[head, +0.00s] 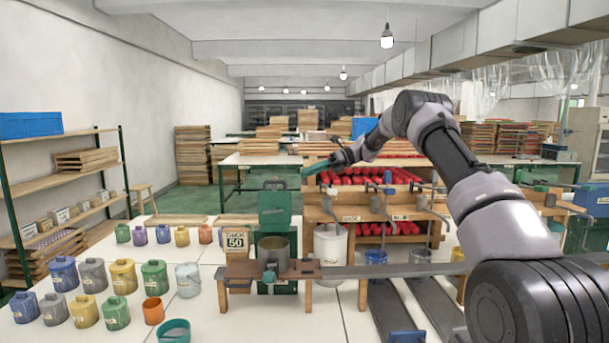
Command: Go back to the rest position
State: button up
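My arm reaches in from the right side of the head view, rises to a bent elbow and points left. My gripper (318,167) is at its far end, raised above the white worktable (190,329) and near the top of the wooden rack (345,207). A small teal piece shows at the gripper's tip. It is too small to tell whether this is a finger or a held thing. Whether the fingers are open or shut cannot be made out.
Lidded pots (154,277), an orange cup (153,311) and a teal cup (174,331) stand at left. A wooden stand holds a metal pot (272,248) beside a white bucket (330,244). Red rollers (375,176) fill the rack behind. A shelf (70,180) lines the left wall.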

jog(key=s+d+r+n+t+h, duration=0.2)
jog(key=s+d+r+n+h, duration=0.25)
jog(key=s+r, duration=0.5)
jog(key=s+d+r+n+t+h, duration=0.25)
jog(key=s+r+n, duration=0.3)
jog(key=s, duration=0.75)
jog(key=s+d+f+n+t+h, duration=0.1)
jog(key=s+d+n, duration=0.3)
jog(key=s, duration=0.7)
jog(key=s+d+f+n+t+h, duration=0.2)
jog(key=s+d+n+t+h, duration=0.2)
jog(key=s, duration=0.8)
jog(key=shift+s+d+f+n, duration=0.2)
jog(key=shift+d+n, duration=0.3)
jog(key=shift+d, duration=0.6)
